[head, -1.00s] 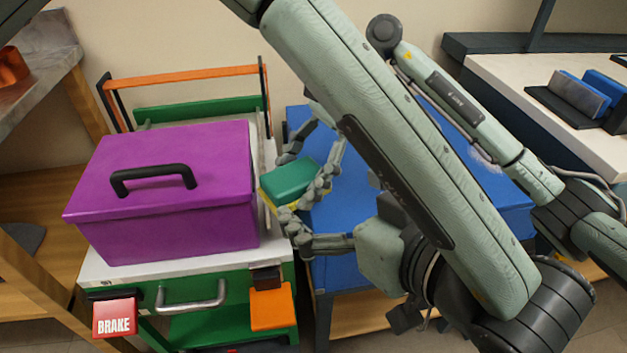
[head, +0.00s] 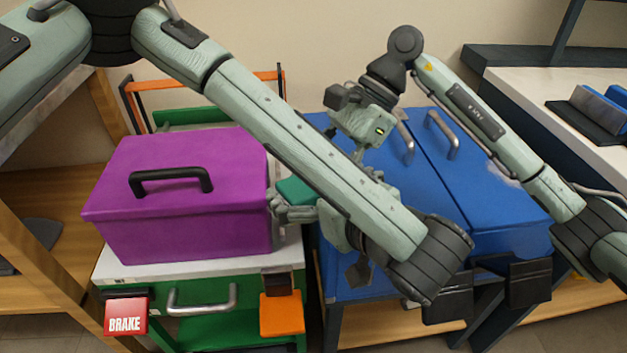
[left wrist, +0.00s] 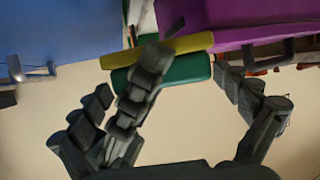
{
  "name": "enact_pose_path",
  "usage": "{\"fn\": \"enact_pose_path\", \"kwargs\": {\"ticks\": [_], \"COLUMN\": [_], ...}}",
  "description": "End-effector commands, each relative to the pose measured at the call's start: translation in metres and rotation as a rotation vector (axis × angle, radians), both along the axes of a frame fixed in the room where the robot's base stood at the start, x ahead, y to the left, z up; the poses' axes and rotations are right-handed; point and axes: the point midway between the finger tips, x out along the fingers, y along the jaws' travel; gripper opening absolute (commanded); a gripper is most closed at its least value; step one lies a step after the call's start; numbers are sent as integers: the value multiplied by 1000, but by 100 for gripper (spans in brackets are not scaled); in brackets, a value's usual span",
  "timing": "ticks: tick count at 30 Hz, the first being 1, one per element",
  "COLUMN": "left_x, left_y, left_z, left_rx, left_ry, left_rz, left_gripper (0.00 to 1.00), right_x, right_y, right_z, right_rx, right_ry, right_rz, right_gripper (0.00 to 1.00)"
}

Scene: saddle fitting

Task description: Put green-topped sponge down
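The green-topped sponge (head: 296,190), green above yellow, is beside the right wall of the purple toolbox. In the left wrist view the sponge (left wrist: 185,68) lies between the fingers of my left gripper (left wrist: 187,75), with one finger across it and another at its right end. My left gripper (head: 290,208) appears shut on it over the right edge of the cart; its grip is partly hidden. My right gripper (head: 372,140) is to the right, above the blue chest. Its fingers are mostly hidden behind my left arm, so its opening does not show.
The purple toolbox (head: 190,215) with a black handle fills most of the white cart top (head: 140,272). A blue chest (head: 450,205) with metal handles stands right of the cart. A red BRAKE block (head: 125,316) and an orange pedal (head: 282,315) are at the cart's front.

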Motion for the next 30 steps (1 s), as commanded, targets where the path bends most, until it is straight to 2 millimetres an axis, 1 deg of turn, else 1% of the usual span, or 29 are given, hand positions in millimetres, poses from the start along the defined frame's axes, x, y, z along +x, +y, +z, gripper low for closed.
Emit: {"fn": "enact_pose_path", "kwargs": {"ticks": [1, 10, 11, 14, 15, 16, 17, 18, 21, 30], "left_x": [0, 0, 0, 0, 0, 0, 0, 0, 0, 1], "left_y": [0, 0, 0, -1, -1, -1, -1, -1, 0, 2], "left_z": [0, 0, 0, 0, 0, 1, 0, 0, 1, 1], "left_rx": [0, -1, -1, -2, -2, -3, -2, -2, -2, 2], "left_ry": [0, -1, -1, -1, -1, -1, -2, -2, -2, -2], "left_rz": [0, -1, -1, -1, -1, -2, -1, -1, 0, 5], "left_gripper": [94, 57, 54, 53, 53, 52, 46, 46, 46, 46], "right_x": [0, -1, -1, -1, -1, -1, -1, -1, -1, 1], "right_y": [0, 0, 0, 1, 1, 1, 1, 1, 0, -3], "right_z": [0, 0, 0, 1, 1, 1, 1, 1, 0, 2], "right_rx": [0, 1, 1, 2, 2, 2, 2, 2, 1, -3], "right_ry": [0, 0, 0, 0, 0, 0, 0, 0, 0, 0], "right_rz": [0, 2, 3, 4, 6, 6, 6, 6, 4, 1], "right_gripper": [10, 10, 10, 10, 57, 61, 65, 70, 80, 80]}}
